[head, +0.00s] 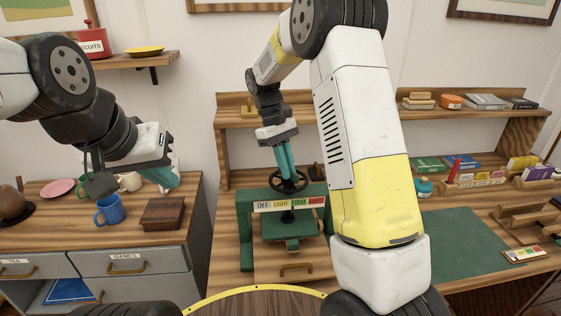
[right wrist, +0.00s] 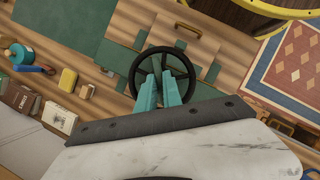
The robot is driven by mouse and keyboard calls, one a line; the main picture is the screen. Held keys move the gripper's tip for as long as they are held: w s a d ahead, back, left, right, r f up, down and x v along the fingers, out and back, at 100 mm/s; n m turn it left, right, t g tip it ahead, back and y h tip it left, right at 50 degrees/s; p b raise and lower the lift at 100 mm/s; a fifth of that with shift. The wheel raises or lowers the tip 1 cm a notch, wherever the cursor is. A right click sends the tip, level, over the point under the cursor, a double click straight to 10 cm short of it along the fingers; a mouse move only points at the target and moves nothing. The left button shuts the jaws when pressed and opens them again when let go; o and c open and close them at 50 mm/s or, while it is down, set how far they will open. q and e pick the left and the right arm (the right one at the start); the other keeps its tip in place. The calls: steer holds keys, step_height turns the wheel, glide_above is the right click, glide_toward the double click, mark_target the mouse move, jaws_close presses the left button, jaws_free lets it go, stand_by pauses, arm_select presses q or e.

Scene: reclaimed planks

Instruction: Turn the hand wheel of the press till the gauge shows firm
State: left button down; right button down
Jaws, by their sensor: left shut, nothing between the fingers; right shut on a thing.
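The green press (head: 245,228) stands on the wooden bench in the middle of the head view. Its dark hand wheel (head: 301,186) lies flat on top. The gauge strip (head: 290,204) on its front reads OFF, LIGHT, FIRM and a red end part; I cannot make out where it points. My right gripper (head: 287,176) points down from above and is shut on the hand wheel near its middle. The right wrist view shows the teal fingers inside the wheel's rim (right wrist: 191,75). My left gripper (head: 168,180) is shut and empty above the left cabinet, away from the press.
A green mat (head: 465,245) lies right of the press. Books and small items fill the shelf behind. My right arm hides part of the bench.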

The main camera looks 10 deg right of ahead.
steer(key=shift+w+d+m+y, duration=0.1)
steer(key=shift+m+y, duration=0.5)
steer(key=shift+m, duration=0.9)
steer(key=shift+g, duration=0.3)
steer(key=shift+r, duration=0.1)
steer(key=c, duration=1.5)
jaws_free()
steer(key=v, duration=0.7)
steer(key=shift+r, duration=0.3)
steer(key=shift+w, duration=0.15)
